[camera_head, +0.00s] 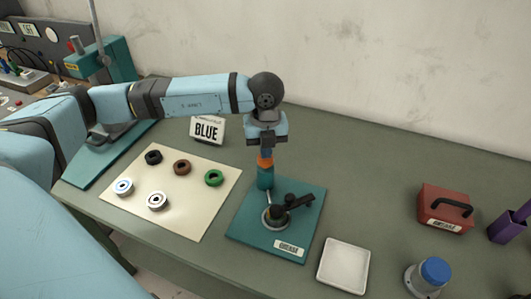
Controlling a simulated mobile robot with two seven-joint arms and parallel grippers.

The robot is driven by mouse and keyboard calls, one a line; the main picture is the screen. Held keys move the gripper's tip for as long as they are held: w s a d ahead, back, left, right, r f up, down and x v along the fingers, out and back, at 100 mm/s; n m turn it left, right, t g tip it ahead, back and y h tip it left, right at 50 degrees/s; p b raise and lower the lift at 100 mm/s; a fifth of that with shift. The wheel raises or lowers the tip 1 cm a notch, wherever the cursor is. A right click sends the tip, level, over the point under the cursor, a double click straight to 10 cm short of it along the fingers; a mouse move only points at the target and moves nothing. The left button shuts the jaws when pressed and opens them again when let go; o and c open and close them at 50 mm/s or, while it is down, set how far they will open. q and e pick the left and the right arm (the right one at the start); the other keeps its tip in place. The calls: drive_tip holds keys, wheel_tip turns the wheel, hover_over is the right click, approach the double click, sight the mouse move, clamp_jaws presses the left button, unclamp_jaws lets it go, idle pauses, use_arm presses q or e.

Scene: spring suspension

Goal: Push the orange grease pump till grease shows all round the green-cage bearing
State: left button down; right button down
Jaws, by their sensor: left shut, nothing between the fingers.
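The orange grease pump (265,162) stands upright at the top of a teal cylinder on the back of the teal grease plate (243,229). My left gripper (266,151) points straight down directly over it, shut and empty, its tips at or very near the pump's top; I cannot tell whether they touch. A pale round part (268,222) sits on the plate under a dark knob and arm. My right gripper is out of view.
A cream mat (190,222) at left holds several rings, one green (214,178). A white tray (343,266), blue-topped canister (435,271) and red box (446,208) are at right. The bench behind the tray is clear.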

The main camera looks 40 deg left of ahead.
use_arm(q)
drive_tip(key=shift+r+p, duration=1.6)
drive_tip(key=shift+r, duration=1.75)
